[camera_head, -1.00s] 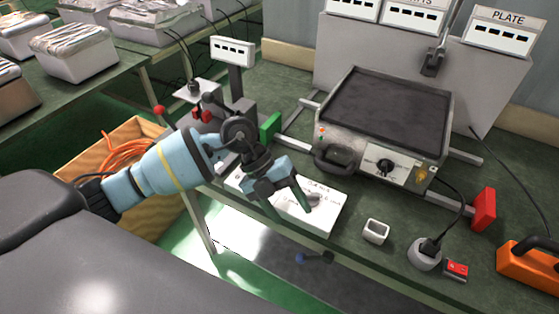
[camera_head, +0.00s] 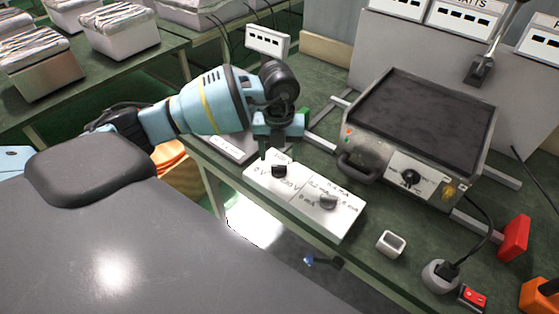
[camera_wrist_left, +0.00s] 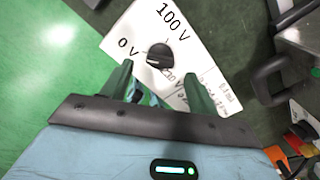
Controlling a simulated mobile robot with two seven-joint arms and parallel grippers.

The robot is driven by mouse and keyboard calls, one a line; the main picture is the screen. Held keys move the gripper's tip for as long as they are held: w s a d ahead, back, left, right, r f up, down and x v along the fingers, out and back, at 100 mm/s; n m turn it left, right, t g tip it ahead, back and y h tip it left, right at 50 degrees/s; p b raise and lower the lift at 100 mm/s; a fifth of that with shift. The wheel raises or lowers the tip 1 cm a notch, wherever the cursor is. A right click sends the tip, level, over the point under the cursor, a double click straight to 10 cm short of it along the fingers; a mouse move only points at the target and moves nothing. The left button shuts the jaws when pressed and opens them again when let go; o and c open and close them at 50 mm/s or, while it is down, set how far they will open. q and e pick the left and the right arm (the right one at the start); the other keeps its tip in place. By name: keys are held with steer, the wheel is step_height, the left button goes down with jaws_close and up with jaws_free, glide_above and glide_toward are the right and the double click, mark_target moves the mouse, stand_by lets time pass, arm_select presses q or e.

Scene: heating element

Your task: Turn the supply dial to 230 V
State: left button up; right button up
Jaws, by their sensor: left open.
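The supply dial (camera_head: 279,171) is a black round knob on the left part of a white box (camera_head: 343,219) at the table's front edge. In the left wrist view the dial (camera_wrist_left: 159,55) sits among printed marks 0 V, 100 V and a partly hidden one ending in "0 V". A small pale mark shows on the knob's lower side; I cannot tell its exact setting. My left gripper (camera_head: 277,150) is open just behind the dial in the head view. In the wrist view its two fingers (camera_wrist_left: 157,84) are apart, empty and not around the knob. My right gripper is out of view.
A grey second knob (camera_head: 328,202) sits on the same box. A hot plate (camera_head: 425,115) with its own black knob (camera_head: 410,177) stands behind to the right.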

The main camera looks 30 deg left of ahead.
mark_target(279, 166)
arm_select(q)
steer(key=shift+f, duration=1.8)
steer(key=c, duration=1)
